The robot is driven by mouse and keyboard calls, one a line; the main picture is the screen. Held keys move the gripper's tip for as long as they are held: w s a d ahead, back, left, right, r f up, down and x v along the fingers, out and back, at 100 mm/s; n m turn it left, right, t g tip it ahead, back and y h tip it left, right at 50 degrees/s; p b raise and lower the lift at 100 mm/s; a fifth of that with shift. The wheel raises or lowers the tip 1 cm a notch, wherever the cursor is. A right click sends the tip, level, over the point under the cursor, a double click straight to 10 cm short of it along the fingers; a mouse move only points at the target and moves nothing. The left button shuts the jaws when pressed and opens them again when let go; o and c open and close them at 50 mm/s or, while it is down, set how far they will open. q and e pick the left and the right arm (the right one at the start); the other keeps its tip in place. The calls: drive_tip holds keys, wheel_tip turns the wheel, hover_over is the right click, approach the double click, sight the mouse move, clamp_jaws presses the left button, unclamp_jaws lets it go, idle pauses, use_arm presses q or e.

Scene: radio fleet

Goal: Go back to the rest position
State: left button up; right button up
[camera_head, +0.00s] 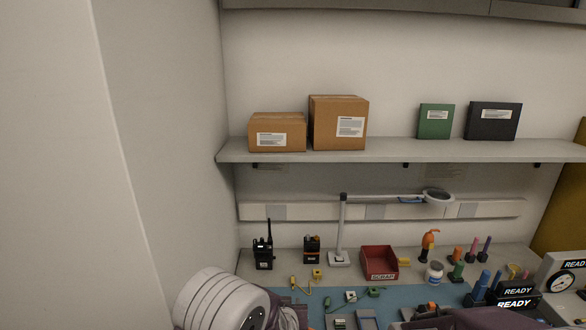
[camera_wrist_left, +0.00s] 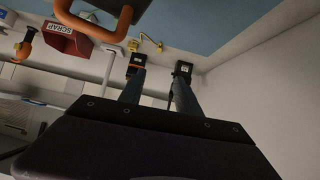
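In the left wrist view, my left gripper (camera_wrist_left: 158,78) has its two dark fingers spread apart, with only background visible between them. In the head view, my left arm's white ribbed joint is at the bottom left, and the gripper's tips cannot be made out. A purple-grey part, likely of my right arm, shows at the bottom edge right of centre; its fingers are not clear. A black radio (camera_head: 263,253) with an antenna and a black-and-orange radio (camera_head: 312,249) stand at the back left of the bench. They also appear beyond my left fingers in the wrist view.
A red scrap bin (camera_head: 380,262), a magnifier lamp (camera_head: 339,258), a white jar (camera_head: 434,272) and upright coloured tools crowd the bench. Small parts lie on the blue mat (camera_head: 390,300). A shelf (camera_head: 400,153) holds boxes above. A wall (camera_head: 160,150) closes the left side.

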use_arm(q)
drive_tip(key=s+a+f+g+b, duration=0.3)
drive_tip(key=s+a+g, duration=0.2)
drive_tip(key=s+a, duration=0.3)
drive_tip(key=s+a+f+g+b, duration=0.3)
drive_tip(key=s+a, duration=0.5)
drive_tip(key=s, duration=0.8)
drive_tip(key=shift+a+f+g+b, duration=0.25)
drive_tip(key=shift+f+g+b, duration=0.15)
drive_tip(key=shift+g, duration=0.5)
use_arm(e)
wheel_tip(320, 180, down, 8)
drive_tip(key=w, duration=0.1)
drive_tip(key=shift+w+r, duration=0.1)
